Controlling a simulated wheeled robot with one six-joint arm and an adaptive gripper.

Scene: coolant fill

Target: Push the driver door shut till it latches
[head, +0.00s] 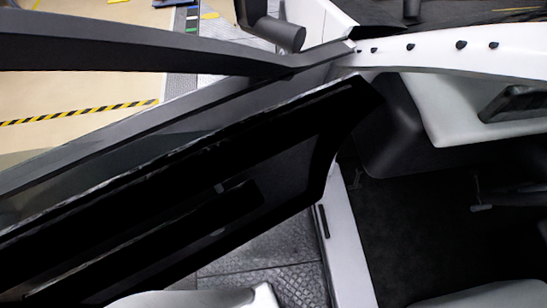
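The driver door (170,215) stands wide open. Its dark inner panel runs from the hinge side at the upper middle down to the lower left of the head view. A window frame (130,52) spans the upper left. The white door sill (345,240) and the dark cabin footwell (425,225) show at the right, with a clear gap between the door's lower edge and the sill. The latch is not visible. My gripper is not in view.
Grey tiled floor (265,262) shows between door and sill. A dark mirror-like part (278,34) stands beyond the door at the top. Yellow-black tape (80,112) crosses the pale floor at the left. Pale rounded shapes at the bottom edge are cut off.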

